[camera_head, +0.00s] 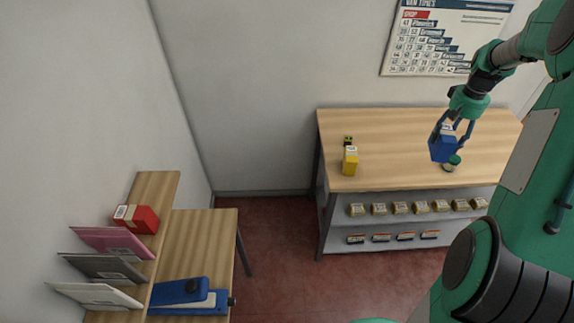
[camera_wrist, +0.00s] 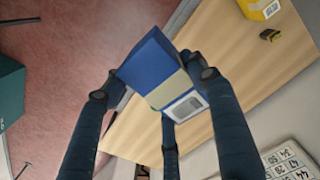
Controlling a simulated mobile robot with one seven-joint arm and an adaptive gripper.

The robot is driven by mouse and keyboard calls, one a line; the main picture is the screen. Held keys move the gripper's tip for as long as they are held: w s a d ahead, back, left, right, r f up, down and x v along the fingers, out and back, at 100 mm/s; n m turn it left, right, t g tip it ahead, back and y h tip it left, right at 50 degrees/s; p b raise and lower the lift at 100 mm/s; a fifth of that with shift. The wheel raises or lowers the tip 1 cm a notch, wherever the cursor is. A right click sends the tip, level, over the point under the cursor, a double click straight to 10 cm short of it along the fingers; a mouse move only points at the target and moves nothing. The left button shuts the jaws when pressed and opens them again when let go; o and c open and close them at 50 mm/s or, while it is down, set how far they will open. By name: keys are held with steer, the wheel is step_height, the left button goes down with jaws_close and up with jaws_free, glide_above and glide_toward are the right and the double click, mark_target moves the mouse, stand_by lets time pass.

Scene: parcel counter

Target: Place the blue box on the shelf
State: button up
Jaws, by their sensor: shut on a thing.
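The blue box (camera_head: 442,147) has a pale band and a white label. It is held in my gripper (camera_head: 458,132) above the right part of the wooden counter (camera_head: 390,130). In the wrist view the blue box (camera_wrist: 148,68) sits tilted between the dark fingers of my gripper (camera_wrist: 155,88), which are shut on it. A wooden shelf (camera_head: 155,192) runs along the left wall above a lower table.
A yellow box (camera_head: 350,161) and a small black-and-yellow item (camera_head: 348,141) stand at the counter's left. A small round container (camera_head: 452,163) is below the blue box. Red floor lies between.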

step_height(320, 180, up, 6)
steer(key=shift+r, duration=0.15)
steer(key=w+a+n+p, duration=0.1)
steer(key=w+a+n, duration=0.1)
steer(key=w+a, duration=0.5)
steer(key=w+a+n, duration=0.2)
steer(key=w+a, duration=0.1)
steer(key=a, duration=0.9)
steer(key=w+a+n+p, duration=0.1)
steer(key=w+a+n, duration=0.15)
steer(key=a, duration=1.25)
steer(key=w+a+n+p, duration=0.15)
steer(key=a+n, duration=0.25)
steer(key=a, duration=1.2)
steer(key=s+a+n+p, duration=0.1)
steer(key=s+a+n, duration=0.25)
steer(key=a, duration=1.15)
steer(key=s+a+n, duration=0.2)
steer(key=s+a, duration=0.3)
steer(key=a, duration=1.1)
steer(key=s+a+n+p, duration=0.1)
steer(key=s+a+n, duration=0.1)
steer(key=s+a, duration=0.7)
steer(key=s+a+n, duration=0.2)
steer(key=s+a, duration=0.4)
steer(key=a, duration=0.5)
steer(key=f, duration=0.5)
steer(key=shift+s, duration=0.2)
